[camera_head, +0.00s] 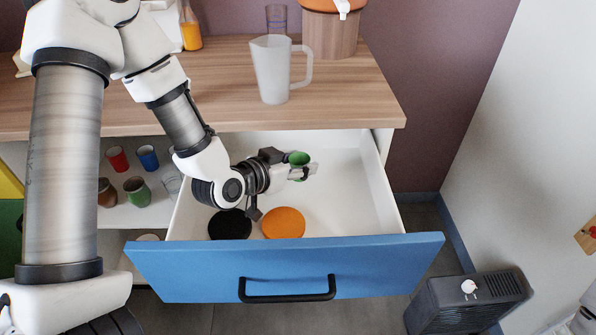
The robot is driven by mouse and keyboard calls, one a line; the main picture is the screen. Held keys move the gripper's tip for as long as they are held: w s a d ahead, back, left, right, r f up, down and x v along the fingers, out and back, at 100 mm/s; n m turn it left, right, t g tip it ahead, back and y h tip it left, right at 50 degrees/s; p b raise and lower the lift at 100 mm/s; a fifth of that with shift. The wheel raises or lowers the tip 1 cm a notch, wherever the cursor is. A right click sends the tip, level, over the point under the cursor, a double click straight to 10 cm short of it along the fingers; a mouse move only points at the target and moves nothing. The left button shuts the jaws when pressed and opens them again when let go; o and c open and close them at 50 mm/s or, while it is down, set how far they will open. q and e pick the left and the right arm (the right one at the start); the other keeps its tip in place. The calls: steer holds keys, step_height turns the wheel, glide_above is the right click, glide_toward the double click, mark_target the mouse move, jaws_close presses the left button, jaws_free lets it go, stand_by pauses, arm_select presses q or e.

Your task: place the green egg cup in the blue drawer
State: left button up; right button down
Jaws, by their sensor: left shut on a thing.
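The green egg cup (299,158) is held in my left gripper (306,172), inside or just above the open blue drawer (200,268). The gripper is shut on the cup, and its fingers hide part of it. I cannot tell whether the cup touches the drawer floor. The drawer is pulled out, with a blue front, a black handle and a white interior.
An orange disc (284,222) and a black disc (230,224) lie in the drawer. The drawer's right side is bare. A white jug (273,70) stands on the wooden counter (345,106) above. Cups, including a red one (117,159), stand on a shelf at left.

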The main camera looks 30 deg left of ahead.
mark_target(298, 163)
arm_select(q)
steer(key=shift+w+a, duration=0.3)
steer(key=shift+w, duration=0.2)
steer(key=shift+w+a, duration=0.3)
steer(key=shift+w, duration=0.2)
steer(key=shift+f, duration=0.65)
steer(key=shift+f+b, duration=0.6)
steer(key=shift+f, duration=0.05)
steer(key=o, duration=1.1)
steer(key=shift+o, duration=0.2)
steer(key=shift+r, duration=0.1)
